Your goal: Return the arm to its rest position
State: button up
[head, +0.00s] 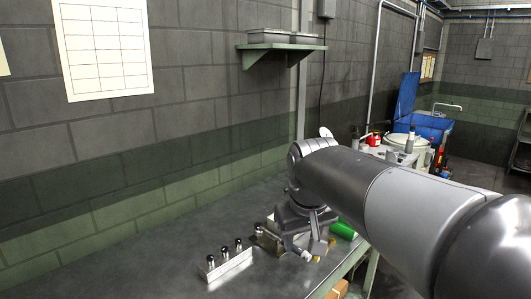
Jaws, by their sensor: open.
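My arm reaches in from the lower right, over the grey workbench (125,272). My gripper (313,252) hangs at its far end, pointing down near the bench's front edge. Its two fingers are apart, and I see nothing held between them. A metal block (232,267) with several dark-topped pins standing in it sits on the bench, left of my gripper and apart from it. Another small metal piece (268,240) is just left of the gripper, partly hidden by it.
A green cylinder (343,230) lies right of the gripper near the bench edge, partly covered by my arm. A wall shelf (280,47) is above. The bench's left side is clear.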

jog(key=s+d+f+m+t, duration=0.1)
jog(key=s+d+f, duration=0.2)
jog(key=s, duration=0.5)
jog(key=s+d+f+m, duration=0.2)
jog(key=s+d+f, duration=0.2)
jog(key=s, duration=0.4)
jog(key=shift+d+f+t, duration=0.2)
jog(key=shift+d+t, duration=0.05)
jog(key=shift+t, duration=0.15)
